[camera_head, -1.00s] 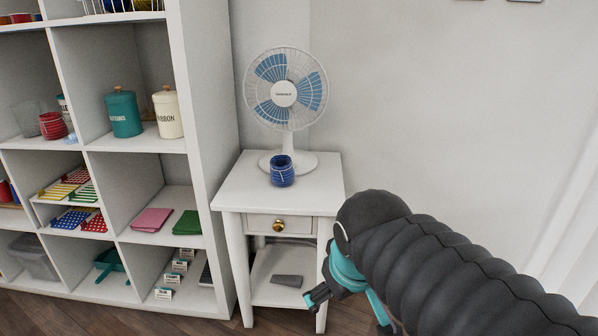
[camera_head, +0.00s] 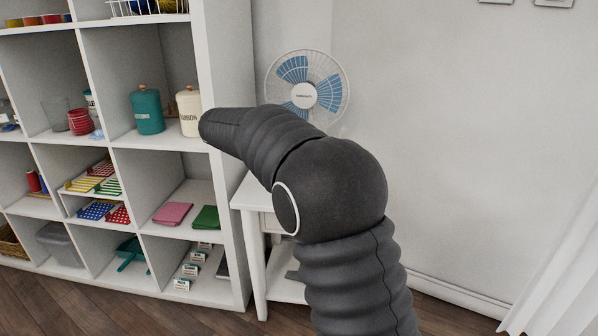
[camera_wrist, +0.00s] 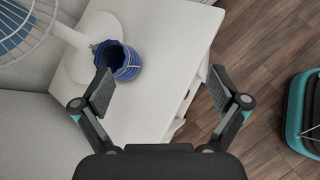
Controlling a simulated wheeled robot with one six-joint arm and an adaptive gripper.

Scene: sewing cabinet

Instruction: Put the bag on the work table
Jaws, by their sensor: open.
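A small blue open-topped container with a cord-like band (camera_wrist: 130,70) stands on the white side table (camera_wrist: 172,42) in the wrist view. It looks like a pouch and may be the bag; I cannot tell for sure. In the head view my arm hides it, and much of the side table (camera_head: 249,196) too. My gripper (camera_wrist: 160,82) is open and empty, its fingers spread wide. The blue container is at the left finger's tip in the picture; I cannot tell whether they touch. My gripper is hidden in the head view. No work table is recognizable.
A fan (camera_head: 304,95) stands on the side table; its base (camera_wrist: 82,50) is close beside the blue container. A white cubby shelf (camera_head: 232,190) with canisters and fabrics is left of the table. Bare floor (camera_wrist: 255,65) lies beside the table.

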